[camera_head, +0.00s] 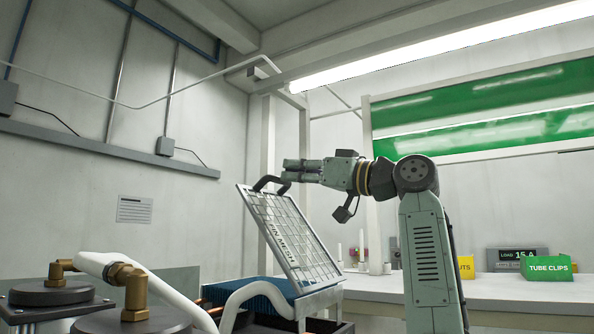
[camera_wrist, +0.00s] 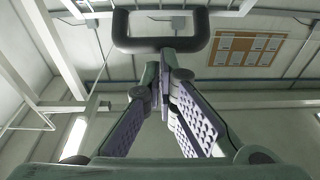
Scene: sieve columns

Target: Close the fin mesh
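The fin mesh (camera_head: 289,238) is a pale framed grid panel lettered "FIN MESH". It stands steeply tilted open above a unit with blue fins (camera_head: 262,290). A dark loop handle (camera_head: 268,181) sticks out at its top edge. In the wrist view the handle (camera_wrist: 160,44) spans the top middle as a dark bar. My gripper (camera_head: 286,170) is at the handle, coming from the right. In the wrist view its fingers (camera_wrist: 164,62) converge with tips together at the bar's lower edge. The bar does not run between them. Whether they touch it I cannot tell.
Brass fittings (camera_head: 135,292) and a thick white hose (camera_head: 150,283) stand at the lower left. A counter (camera_head: 380,286) behind carries a green "TUBE CLIPS" bin (camera_head: 549,267), a yellow bin (camera_head: 466,267) and a load display (camera_head: 517,256). Air above the mesh is clear.

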